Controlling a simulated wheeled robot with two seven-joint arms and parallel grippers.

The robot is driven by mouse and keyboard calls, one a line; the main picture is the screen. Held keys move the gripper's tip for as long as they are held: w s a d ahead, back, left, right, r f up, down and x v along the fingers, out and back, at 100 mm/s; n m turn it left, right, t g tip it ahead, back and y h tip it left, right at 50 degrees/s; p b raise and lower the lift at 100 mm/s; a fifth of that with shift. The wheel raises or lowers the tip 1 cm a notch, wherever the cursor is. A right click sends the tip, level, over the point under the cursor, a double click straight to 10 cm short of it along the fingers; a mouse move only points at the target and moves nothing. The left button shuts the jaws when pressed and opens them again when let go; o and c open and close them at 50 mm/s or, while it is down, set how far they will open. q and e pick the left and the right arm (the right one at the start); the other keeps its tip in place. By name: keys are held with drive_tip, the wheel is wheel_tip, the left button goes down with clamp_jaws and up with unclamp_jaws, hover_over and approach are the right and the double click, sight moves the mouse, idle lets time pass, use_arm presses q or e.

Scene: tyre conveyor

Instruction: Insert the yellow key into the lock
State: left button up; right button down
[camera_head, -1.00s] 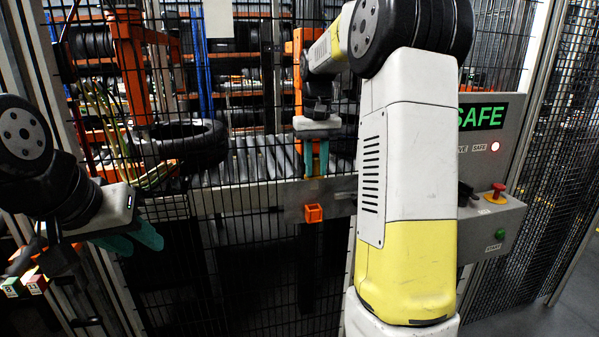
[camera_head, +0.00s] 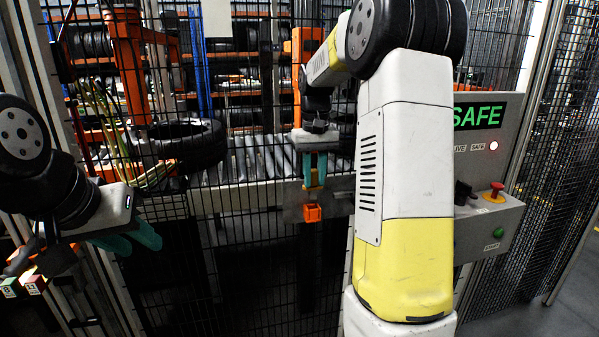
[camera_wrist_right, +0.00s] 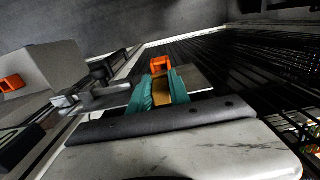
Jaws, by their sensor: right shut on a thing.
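My right gripper (camera_head: 315,176) points down beside the mesh fence with its teal fingers shut on the yellow key (camera_head: 314,182). The key also shows between the fingers in the right wrist view (camera_wrist_right: 178,87), largely covered by them. The orange lock (camera_head: 312,213) is just below the key tip in the head view, on a grey plate. In the right wrist view the orange lock (camera_wrist_right: 159,64) sits just beyond the fingertips. Whether key and lock touch is unclear. My left gripper (camera_head: 132,241) is at the lower left, its teal fingers apart and empty.
A mesh fence (camera_head: 240,270) stands in front of a roller conveyor (camera_head: 245,160) with a tyre (camera_head: 180,140). A grey control box (camera_head: 490,215) with a green SAFE display (camera_head: 478,116) and red button (camera_head: 496,190) is at the right. Another orange fitting (camera_wrist_right: 11,86) shows in the wrist view.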

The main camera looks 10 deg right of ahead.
sight(314, 187)
drive_tip(key=shift+f, duration=2.65)
drive_tip(key=c, duration=1.1)
unclamp_jaws()
